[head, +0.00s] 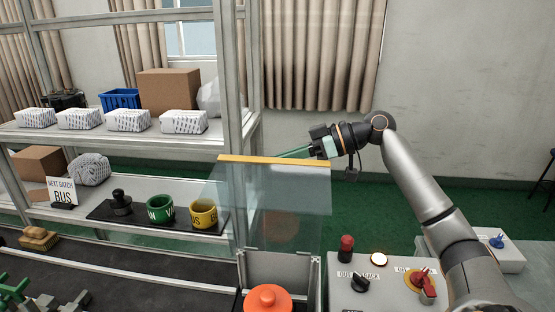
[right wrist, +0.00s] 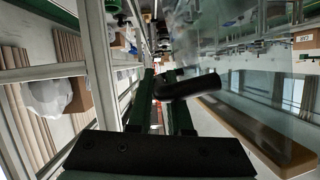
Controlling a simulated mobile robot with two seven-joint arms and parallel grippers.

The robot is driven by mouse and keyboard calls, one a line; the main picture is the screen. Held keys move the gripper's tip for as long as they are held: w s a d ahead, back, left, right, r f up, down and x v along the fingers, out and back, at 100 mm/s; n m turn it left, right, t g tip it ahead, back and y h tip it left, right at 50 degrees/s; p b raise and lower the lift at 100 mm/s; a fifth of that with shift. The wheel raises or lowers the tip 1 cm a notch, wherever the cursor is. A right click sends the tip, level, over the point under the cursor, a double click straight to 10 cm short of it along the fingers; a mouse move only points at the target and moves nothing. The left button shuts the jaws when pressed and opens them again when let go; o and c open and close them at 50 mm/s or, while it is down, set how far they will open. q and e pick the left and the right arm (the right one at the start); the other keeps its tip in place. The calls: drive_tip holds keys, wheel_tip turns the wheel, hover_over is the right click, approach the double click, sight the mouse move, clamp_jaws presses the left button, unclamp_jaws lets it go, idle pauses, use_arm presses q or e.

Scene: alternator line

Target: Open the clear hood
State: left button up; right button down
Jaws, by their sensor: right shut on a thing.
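The clear hood (head: 285,195) is a see-through panel with a yellow strip along its top edge. In the head view it stands raised above a light box, whose opening shows below it. My right gripper (head: 288,154) is at the yellow strip, its green fingers reaching in from the right. In the right wrist view the fingers (right wrist: 174,100) are shut on the hood's black handle (right wrist: 192,86), and the hood's clear pane (right wrist: 225,40) and strip (right wrist: 262,135) lie to the right. My left gripper is not in view.
An orange round part (head: 267,299) shows at the box's front. A control panel (head: 346,291) with knobs and a lit button stands right of it. A shelf rack (head: 233,75) stands close on the left, holding a green cup (head: 160,209) and a yellow cup (head: 204,213).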

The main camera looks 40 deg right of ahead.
drive_tip(key=shift+w+d+f, duration=0.1)
drive_tip(key=shift+f, duration=0.05)
idle(0.3)
drive_tip(key=c, duration=0.8)
unclamp_jaws()
drive_tip(key=shift+c, duration=0.2)
drive_tip(key=shift+s+d, duration=0.3)
drive_tip(key=shift+d, duration=0.05)
drive_tip(key=b+v, duration=0.3)
drive_tip(key=v, duration=0.8)
drive_tip(key=shift+s+r, duration=0.2)
drive_tip(key=shift+r, duration=0.15)
drive_tip(key=shift+d, duration=0.1)
